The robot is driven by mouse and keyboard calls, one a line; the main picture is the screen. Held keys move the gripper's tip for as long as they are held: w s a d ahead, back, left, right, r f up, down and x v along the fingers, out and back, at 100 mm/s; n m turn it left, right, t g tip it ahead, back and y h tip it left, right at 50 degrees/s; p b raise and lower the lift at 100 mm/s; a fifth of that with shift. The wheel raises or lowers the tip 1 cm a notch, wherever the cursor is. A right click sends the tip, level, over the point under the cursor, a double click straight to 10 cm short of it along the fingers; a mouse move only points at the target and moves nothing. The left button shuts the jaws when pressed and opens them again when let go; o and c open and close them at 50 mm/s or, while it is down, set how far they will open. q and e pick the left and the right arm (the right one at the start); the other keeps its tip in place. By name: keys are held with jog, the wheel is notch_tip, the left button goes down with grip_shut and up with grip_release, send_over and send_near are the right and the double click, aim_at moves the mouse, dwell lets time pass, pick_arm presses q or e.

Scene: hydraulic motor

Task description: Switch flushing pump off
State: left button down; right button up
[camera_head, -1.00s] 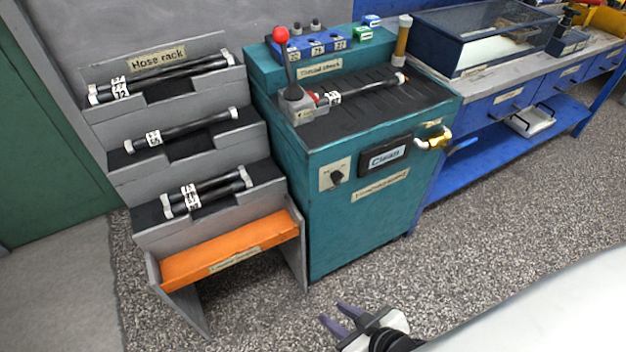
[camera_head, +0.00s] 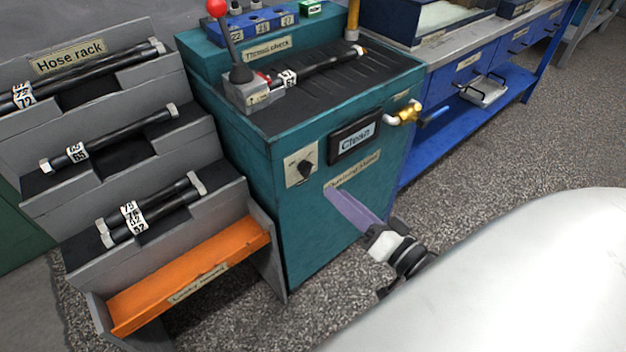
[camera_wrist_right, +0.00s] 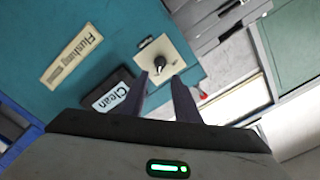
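The teal flushing stand (camera_head: 290,220) carries a black rotary knob (camera_head: 305,169) on a cream plate on its front. A sign reading "Clean" (camera_head: 356,139) is right of the knob. In the right wrist view the knob (camera_wrist_right: 159,64) is just beyond the fingertips, with a gap between. My right gripper (camera_head: 333,192) is in front of the stand, below and right of the knob. In the right wrist view its two purple fingers (camera_wrist_right: 163,82) are apart and empty. The left gripper is in neither current view.
A grey hose rack (camera_head: 225,165) with several black hoses and an orange tray (camera_head: 190,275) stands left of the stand. A brass fitting (camera_head: 407,113) sticks out at the stand's right. A red-knobbed lever (camera_head: 217,8) rises on top. Floor before the blue bench (camera_head: 460,120) is free.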

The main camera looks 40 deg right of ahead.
aim_at(310, 172)
jog(key=w, duration=0.6)
jog(key=w+b, duration=0.1)
jog(key=w, duration=0.2)
jog(key=shift+w+a, duration=0.25)
jog(key=shift+a, duration=0.15)
grip_shut()
